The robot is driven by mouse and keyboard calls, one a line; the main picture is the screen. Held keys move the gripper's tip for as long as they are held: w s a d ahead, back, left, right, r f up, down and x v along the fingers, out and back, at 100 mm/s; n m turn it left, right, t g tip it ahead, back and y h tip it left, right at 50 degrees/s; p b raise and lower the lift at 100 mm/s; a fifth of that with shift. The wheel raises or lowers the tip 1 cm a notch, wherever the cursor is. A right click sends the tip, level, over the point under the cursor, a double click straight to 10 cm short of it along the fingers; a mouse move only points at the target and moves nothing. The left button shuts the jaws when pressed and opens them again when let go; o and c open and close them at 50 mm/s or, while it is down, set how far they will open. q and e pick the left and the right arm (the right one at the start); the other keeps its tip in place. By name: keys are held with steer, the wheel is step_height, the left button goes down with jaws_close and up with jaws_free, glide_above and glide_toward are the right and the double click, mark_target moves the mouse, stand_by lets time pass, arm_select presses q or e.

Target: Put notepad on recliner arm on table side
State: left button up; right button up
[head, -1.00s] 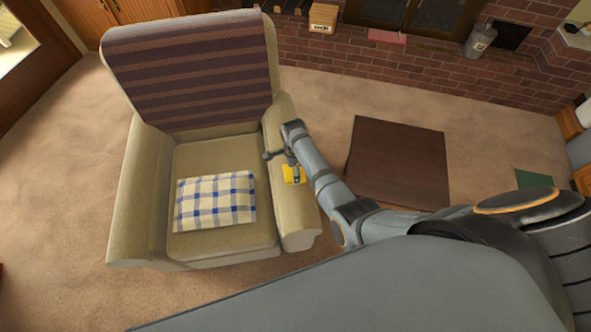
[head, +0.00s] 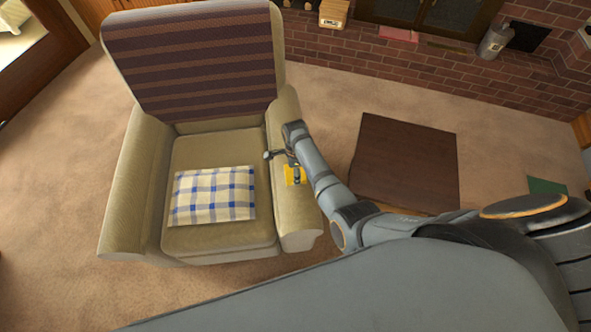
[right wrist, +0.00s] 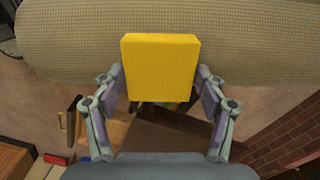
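The yellow notepad (head: 302,179) is over the right-hand arm (head: 301,222) of the beige recliner, the arm on the side of the dark table (head: 405,165). My right gripper (head: 293,170) is at the notepad. In the right wrist view, the notepad (right wrist: 160,66) stands between the two fingers of the gripper (right wrist: 162,84), which press on its side edges. The recliner arm (right wrist: 240,50) lies behind it. I cannot tell whether the notepad touches the arm. My left gripper is not in view.
A blue-checked cushion (head: 212,195) lies on the recliner seat (head: 222,150). Carpet separates the recliner and the table. A brick hearth (head: 395,55) runs along the back, with a metal canister (head: 494,42) on it.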

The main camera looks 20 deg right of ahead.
steer(key=o, duration=0.3)
steer(key=shift+r, duration=0.3)
step_height(320, 180, up, 12)
steer(key=shift+p, duration=0.9)
